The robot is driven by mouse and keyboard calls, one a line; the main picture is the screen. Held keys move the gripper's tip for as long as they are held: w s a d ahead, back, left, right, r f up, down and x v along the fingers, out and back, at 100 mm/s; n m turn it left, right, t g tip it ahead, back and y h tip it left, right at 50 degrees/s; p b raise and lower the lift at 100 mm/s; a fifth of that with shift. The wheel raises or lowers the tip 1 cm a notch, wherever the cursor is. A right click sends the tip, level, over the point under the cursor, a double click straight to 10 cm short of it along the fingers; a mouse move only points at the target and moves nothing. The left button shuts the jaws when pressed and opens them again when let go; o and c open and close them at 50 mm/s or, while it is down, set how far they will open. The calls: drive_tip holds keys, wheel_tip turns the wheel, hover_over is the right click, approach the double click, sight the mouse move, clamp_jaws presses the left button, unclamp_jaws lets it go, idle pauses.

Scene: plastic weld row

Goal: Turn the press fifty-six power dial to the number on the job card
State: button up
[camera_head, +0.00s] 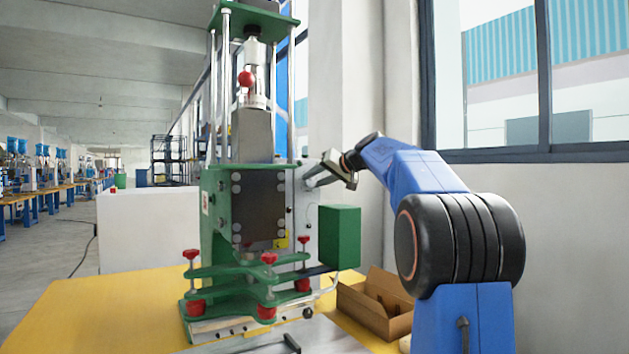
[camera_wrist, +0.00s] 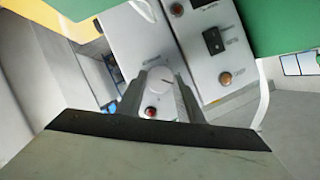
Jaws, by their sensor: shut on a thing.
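The green press (camera_head: 258,215) stands on the yellow table, with a grey control panel on its right side. In the wrist view a pale round dial (camera_wrist: 158,84) on the panel (camera_wrist: 150,52) sits between my fingers. My gripper (camera_wrist: 160,92) is shut on this dial; its scale and numbers are too small to read. In the head view my gripper (camera_head: 312,178) reaches the panel from the right, and the dial is hidden. I cannot make out a job card in either view.
A black switch (camera_wrist: 213,41) and an orange-brown knob (camera_wrist: 225,78) are on the adjoining panel. A green box (camera_head: 339,236) juts out below my gripper. An open cardboard box (camera_head: 376,312) stands on the yellow table (camera_head: 95,310).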

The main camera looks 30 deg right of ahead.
drive_tip(key=m, duration=0.1)
drive_tip(key=m+y, duration=0.1)
drive_tip(key=shift+d+f+m+t+y, duration=0.15)
drive_tip(key=shift+m+t+y, duration=0.15)
idle(0.4)
drive_tip(key=o, duration=1.1)
drive_tip(key=shift+c, duration=0.2)
drive_tip(key=shift+s, duration=0.15)
drive_tip(key=v, duration=1.7)
drive_tip(key=shift+d, duration=0.2)
